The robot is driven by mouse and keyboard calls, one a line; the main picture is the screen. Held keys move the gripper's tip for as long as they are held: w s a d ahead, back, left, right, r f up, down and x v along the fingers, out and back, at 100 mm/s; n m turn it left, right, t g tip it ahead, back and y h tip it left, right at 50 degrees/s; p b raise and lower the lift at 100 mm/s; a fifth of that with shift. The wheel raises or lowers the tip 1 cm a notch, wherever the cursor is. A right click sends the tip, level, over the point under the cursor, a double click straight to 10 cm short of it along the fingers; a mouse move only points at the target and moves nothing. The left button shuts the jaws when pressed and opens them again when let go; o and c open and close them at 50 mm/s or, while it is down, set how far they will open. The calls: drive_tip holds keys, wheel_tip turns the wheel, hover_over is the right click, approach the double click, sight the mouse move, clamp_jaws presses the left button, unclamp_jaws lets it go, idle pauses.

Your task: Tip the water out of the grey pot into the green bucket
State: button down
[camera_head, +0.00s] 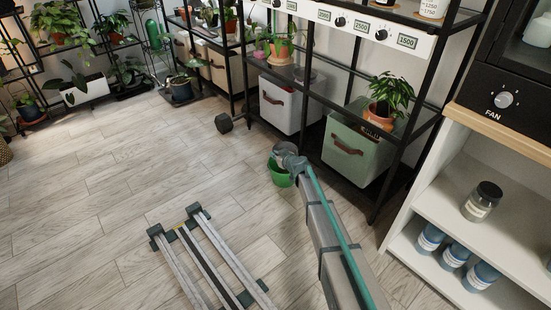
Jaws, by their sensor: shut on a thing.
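The small green bucket (279,174) stands on the floor in front of the black shelf. Part of its rim and side shows, and the end of my arm covers the rest. My arm reaches up from the bottom right, and its grey end joint is over the bucket's right side. My gripper's fingers are hidden behind my arm, so their hold does not show. I cannot make out the grey pot or any water. A dark grey rounded object lies on the floor left of the bucket; I cannot tell what it is.
The black shelf holds a white bin (285,105), a sage-green bin (352,155) and a potted plant (388,95), close behind the bucket. A white cabinet (430,215) with jars stands at the right. The wooden floor (90,200) at the left is clear.

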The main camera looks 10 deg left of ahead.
drive_tip(key=shift+r, duration=1.45)
drive_tip(key=shift+r, duration=0.1)
